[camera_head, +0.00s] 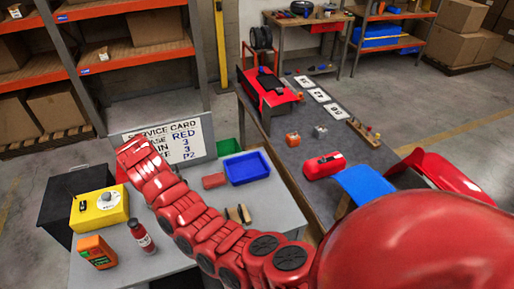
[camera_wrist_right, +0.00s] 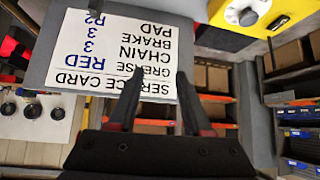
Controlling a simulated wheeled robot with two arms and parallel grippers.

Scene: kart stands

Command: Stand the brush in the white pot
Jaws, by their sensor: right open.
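I cannot make out a white pot or a clear brush in either view. Small tan and black pieces (camera_head: 238,214) lie on the grey table (camera_head: 285,217) beside my red arm; I cannot tell what they are. My right arm reaches from the lower right across the table, its far end in front of the service card (camera_head: 195,138). In the right wrist view my right gripper (camera_wrist_right: 156,85) is open and empty, with the card (camera_wrist_right: 100,55) upside down beyond the fingers. My left gripper is in neither view.
A green bin (camera_head: 228,147) is behind. A long bench (camera_head: 350,143) holds red and blue parts.

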